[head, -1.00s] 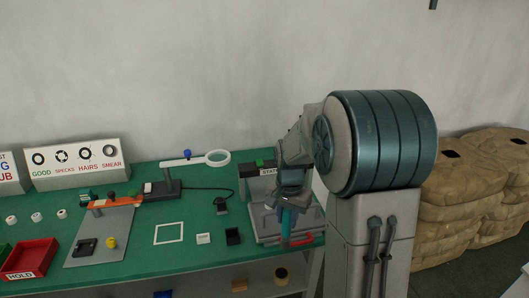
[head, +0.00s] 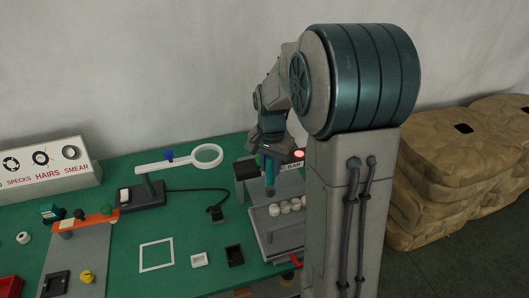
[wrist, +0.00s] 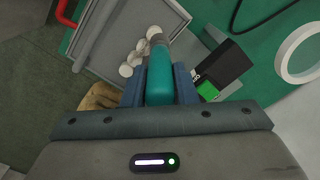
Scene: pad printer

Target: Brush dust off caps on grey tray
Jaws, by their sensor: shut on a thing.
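My gripper (head: 267,158) is shut on a brush with a teal handle (head: 269,168). In the wrist view the handle (wrist: 159,82) sits between the two blue-grey fingers (wrist: 159,88), with the brush's grey lower end pointing at the tray. The grey tray (head: 270,236) stands at the right end of the green bench. Several white caps (head: 286,206) sit on it in the head view. Some caps (wrist: 130,62) also show beside the brush in the wrist view, and others are hidden behind it. I cannot tell whether the brush touches them, and dust is too small to make out.
A station box with a red light (head: 299,154) stands behind the tray. A red handle (head: 296,260) is at the tray's front.

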